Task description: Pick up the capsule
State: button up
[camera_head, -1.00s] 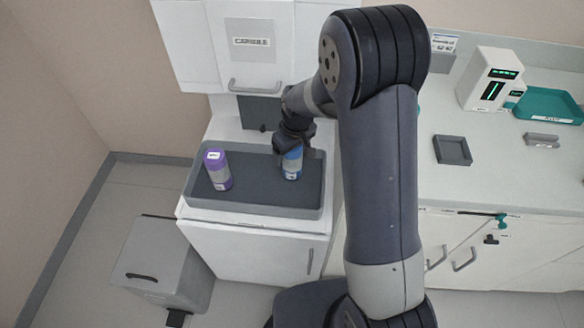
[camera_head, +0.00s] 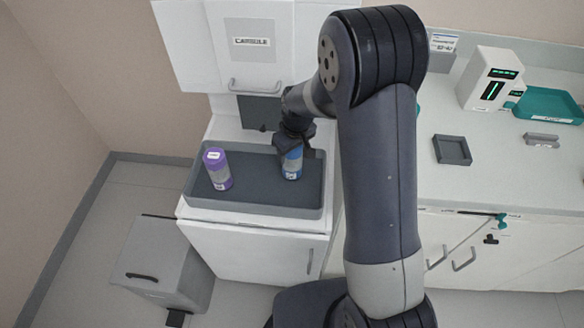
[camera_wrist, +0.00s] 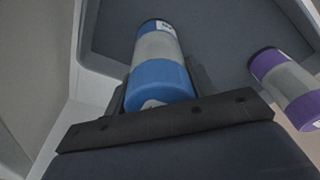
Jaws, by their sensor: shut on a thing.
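The blue capsule (camera_head: 292,164) has blue ends and a grey middle. It stands upright in the dark grey tray (camera_head: 262,212), toward the right. My gripper (camera_head: 293,146) comes down over its top and is shut on it. In the wrist view the blue capsule (camera_wrist: 160,66) sits between the fingers of my gripper (camera_wrist: 158,88), its far end at the tray floor. A second capsule, purple with a grey middle (camera_head: 217,168), stands in the tray to the left, apart from my gripper. It also shows at the right of the wrist view (camera_wrist: 287,86).
The tray has raised walls and sits on a white cabinet below a white unit labelled "CAPSULE" (camera_head: 251,41). On the right counter are a small dark square tray (camera_head: 452,150), a white device with green displays (camera_head: 490,78) and a teal tray (camera_head: 549,104). A grey bin (camera_head: 160,264) stands on the floor.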

notch_tip(320, 180, up, 18)
dwell(0.7)
